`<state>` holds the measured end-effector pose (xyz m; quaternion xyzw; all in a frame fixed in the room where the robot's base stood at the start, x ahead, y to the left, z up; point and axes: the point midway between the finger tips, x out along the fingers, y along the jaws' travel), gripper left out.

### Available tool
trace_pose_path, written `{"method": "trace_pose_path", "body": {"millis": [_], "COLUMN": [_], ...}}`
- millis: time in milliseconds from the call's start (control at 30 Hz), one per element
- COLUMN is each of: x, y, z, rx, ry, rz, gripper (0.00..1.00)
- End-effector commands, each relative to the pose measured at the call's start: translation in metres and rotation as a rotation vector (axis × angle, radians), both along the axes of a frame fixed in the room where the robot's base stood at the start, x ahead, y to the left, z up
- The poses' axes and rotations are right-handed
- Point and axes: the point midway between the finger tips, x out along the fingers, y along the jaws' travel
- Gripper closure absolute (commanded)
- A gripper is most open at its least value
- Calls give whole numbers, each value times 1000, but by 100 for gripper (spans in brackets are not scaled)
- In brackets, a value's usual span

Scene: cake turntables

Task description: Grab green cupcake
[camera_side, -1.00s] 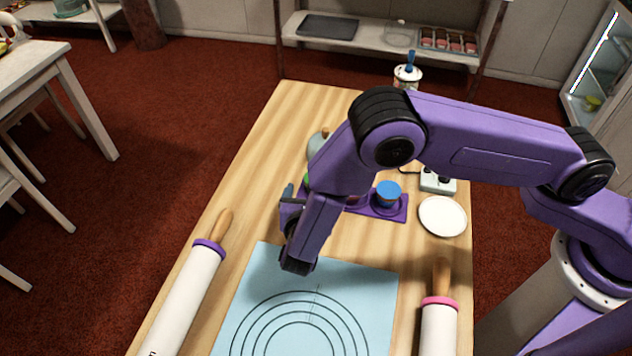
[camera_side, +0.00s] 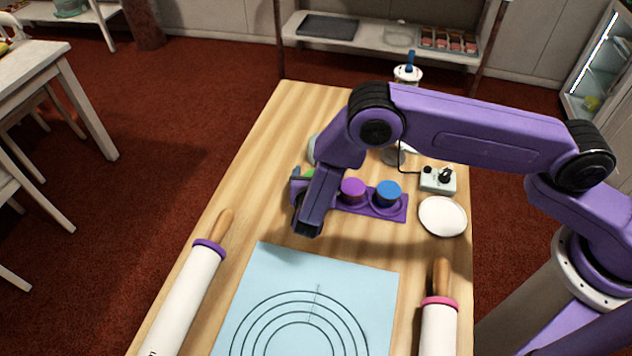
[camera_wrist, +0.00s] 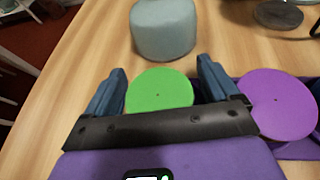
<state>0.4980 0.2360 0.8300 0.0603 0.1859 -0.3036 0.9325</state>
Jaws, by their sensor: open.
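The green cupcake (camera_wrist: 159,90) shows as a round green top in the wrist view, between the two blue fingers of my gripper (camera_wrist: 166,84). The fingers stand apart on its left and right. I cannot tell how far below the fingertips it is. In the side view only a sliver of green (camera_side: 308,174) shows beside my gripper (camera_side: 300,180); my arm hides the rest. A purple cupcake (camera_side: 353,190) and a blue cupcake (camera_side: 388,193) sit to its right in a purple tray (camera_side: 400,214). The purple one also shows at the right in the wrist view (camera_wrist: 278,105).
A grey-blue rounded object (camera_wrist: 163,30) stands just beyond the green cupcake. A control box (camera_side: 438,181) and a white plate (camera_side: 442,216) are at the right. A blue mat (camera_side: 262,275) lies in front, between two rolling pins (camera_side: 190,295) (camera_side: 438,325).

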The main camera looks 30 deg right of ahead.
Motion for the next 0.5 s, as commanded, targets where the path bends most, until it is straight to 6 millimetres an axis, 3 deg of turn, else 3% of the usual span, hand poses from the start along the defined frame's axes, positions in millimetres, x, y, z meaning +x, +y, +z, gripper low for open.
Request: {"method": "trace_pose_path", "body": {"millis": [133, 167, 300, 333, 500], "x": [0, 0, 0, 0, 0], "y": [0, 0, 0, 1, 1], "z": [0, 0, 0, 0, 0], "rx": [0, 0, 1, 1, 2], "ry": [0, 0, -1, -1, 0], "rz": [0, 0, 1, 1, 2], "gripper": [12, 18, 64, 71, 71]}}
